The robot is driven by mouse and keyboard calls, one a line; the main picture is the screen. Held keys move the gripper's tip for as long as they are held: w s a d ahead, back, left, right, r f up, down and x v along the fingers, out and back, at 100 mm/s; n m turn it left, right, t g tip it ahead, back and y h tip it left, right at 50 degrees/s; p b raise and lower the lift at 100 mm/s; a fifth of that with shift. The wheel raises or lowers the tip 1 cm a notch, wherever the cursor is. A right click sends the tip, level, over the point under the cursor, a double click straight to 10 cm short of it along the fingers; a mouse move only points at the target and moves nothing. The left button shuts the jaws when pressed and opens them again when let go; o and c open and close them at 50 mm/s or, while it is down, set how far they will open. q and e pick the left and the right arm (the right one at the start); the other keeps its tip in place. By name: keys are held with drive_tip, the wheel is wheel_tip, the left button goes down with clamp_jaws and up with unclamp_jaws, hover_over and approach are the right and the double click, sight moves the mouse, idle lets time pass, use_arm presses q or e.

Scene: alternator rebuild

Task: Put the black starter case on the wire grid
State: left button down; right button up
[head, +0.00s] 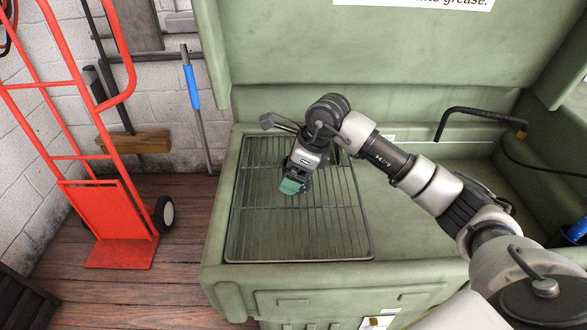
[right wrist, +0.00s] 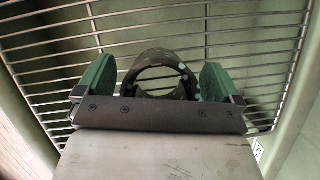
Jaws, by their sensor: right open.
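The wire grid (head: 250,215) lies flat over the left part of the green basin. My right gripper (head: 293,187) points down over the middle of the grid. In the right wrist view its green fingers are open, one on each side of the black starter case (right wrist: 157,57). The case is a dark hollow cylinder with an open round end, seen against the grid bars (right wrist: 265,50). Gaps seem to show between the case and both fingers. In the head view the hand hides most or all of the case. My left gripper is not in view.
The green wash basin (head: 400,215) has a raised back wall and a black hooked spout (head: 480,112) at right. A red hand truck (head: 110,215) stands on the floor left of the basin. The front and left of the grid are bare.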

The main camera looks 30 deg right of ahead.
drive_tip(key=v, duration=1.2)
drive_tip(key=shift+r, duration=0.15)
